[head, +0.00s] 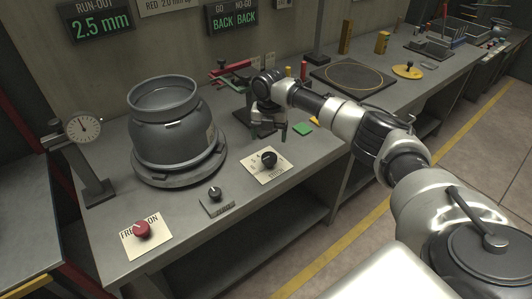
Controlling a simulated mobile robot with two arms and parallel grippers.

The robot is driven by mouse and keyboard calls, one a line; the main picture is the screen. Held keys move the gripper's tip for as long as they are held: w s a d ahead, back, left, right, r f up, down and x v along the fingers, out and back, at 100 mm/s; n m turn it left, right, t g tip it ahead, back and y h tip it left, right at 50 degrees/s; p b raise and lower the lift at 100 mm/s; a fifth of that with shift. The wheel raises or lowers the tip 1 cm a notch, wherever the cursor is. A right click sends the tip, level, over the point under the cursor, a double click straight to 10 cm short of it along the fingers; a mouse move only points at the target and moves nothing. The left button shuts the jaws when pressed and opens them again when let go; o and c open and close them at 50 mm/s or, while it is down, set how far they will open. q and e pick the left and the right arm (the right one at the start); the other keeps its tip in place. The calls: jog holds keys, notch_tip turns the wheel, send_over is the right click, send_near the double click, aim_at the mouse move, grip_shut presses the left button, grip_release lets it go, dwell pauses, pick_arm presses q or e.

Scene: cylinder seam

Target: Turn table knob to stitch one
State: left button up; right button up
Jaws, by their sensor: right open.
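A black knob (268,159) sits on a white plate (277,172) with small marks around it, near the bench's front edge. A smaller dark knob (214,193) sits on a grey plate (218,207) to its left. The lettering on both plates is too small to read, so I cannot tell which is the table knob. A grey cylinder vessel (170,130) stands on a round turntable (181,181) behind them. My right gripper (275,128) is open above the bench, just behind the black knob and apart from it. My left gripper is not in view.
A red knob (142,230) on a white plate stands at the bench's front left. A dial gauge (84,127) on a post stands left of the vessel. A dark mat (352,77) with a yellow ring lies farther right.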

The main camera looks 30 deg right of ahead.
aim_at(270, 156)
jog(key=f, duration=0.5)
jog(key=shift+s, duration=0.25)
notch_tip(270, 156, down, 4)
jog(key=shift+w+r, duration=0.15)
jog(key=shift+r, duration=0.1)
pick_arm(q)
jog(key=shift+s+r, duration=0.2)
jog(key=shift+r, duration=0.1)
pick_arm(e)
jog(key=shift+f, duration=0.25)
jog(key=shift+c, duration=0.5)
jog(key=c, duration=0.8)
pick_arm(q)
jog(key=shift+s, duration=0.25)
